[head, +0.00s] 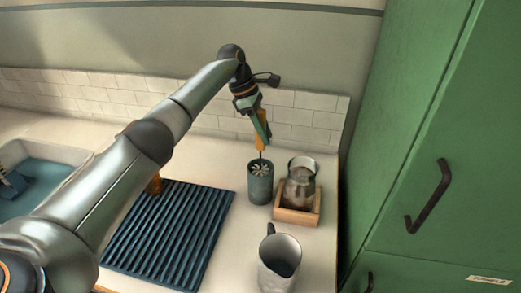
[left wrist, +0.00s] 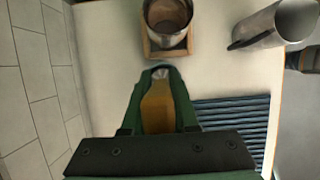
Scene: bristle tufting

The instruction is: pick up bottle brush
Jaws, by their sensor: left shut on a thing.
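The bottle brush has an orange-brown handle (head: 260,144), a thin dark stem and pale bristles (head: 261,168). It is upright, bristles down, at the mouth of a dark grey-green cup (head: 260,187); I cannot tell how deep the bristles sit. My left gripper (head: 262,132) comes from above and is shut on the handle.
A glass jar (head: 300,180) stands in a wooden tray (head: 297,216) right of the cup. A grey metal mug (head: 279,262) is nearer the front. A ribbed blue mat (head: 170,235) lies left, beyond it a sink (head: 45,155). Green cabinets (head: 430,130) close off the right side.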

